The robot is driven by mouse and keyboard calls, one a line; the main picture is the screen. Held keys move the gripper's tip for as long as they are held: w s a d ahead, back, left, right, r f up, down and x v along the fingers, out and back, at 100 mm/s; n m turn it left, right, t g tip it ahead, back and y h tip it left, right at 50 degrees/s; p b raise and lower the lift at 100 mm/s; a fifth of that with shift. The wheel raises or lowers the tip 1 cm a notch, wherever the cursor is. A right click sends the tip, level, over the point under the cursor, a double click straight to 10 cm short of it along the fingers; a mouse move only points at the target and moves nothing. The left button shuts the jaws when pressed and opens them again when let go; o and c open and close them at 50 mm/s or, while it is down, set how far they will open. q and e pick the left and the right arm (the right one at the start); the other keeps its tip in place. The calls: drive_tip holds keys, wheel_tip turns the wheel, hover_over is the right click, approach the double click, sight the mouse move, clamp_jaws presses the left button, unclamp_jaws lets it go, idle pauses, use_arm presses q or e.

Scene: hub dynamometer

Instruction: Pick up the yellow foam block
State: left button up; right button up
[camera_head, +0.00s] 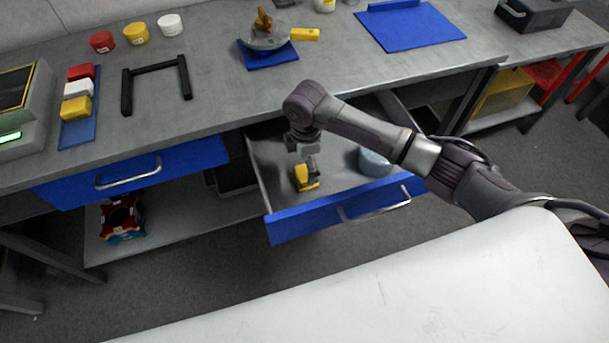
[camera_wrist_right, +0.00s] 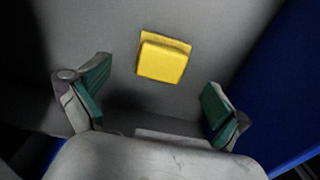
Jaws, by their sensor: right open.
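A yellow foam block (camera_head: 306,179) lies on the grey floor of the open drawer, and it shows whole in the right wrist view (camera_wrist_right: 163,60). My right gripper (camera_head: 304,163) points down into the drawer over the block and hides part of it in the head view. In the right wrist view my right gripper (camera_wrist_right: 155,98) has its two green-padded fingers wide apart with nothing between them. The block shows beyond the fingertips, apart from both. My left gripper is not in view.
The open drawer has a blue front (camera_head: 330,219) and also holds a round light-blue thing (camera_head: 375,162). Its blue wall shows close at the right of the wrist view. The bench above holds a black frame (camera_head: 157,88), several small jars and a blue mat (camera_head: 412,28).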

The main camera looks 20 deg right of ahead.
sight(305, 173)
wheel_tip(305, 173, down, 5)
drive_tip(key=shift+s+a+r, duration=0.1)
drive_tip(key=c, duration=1.5)
wheel_tip(305, 173, up, 10)
drive_tip(key=shift+r, duration=0.1)
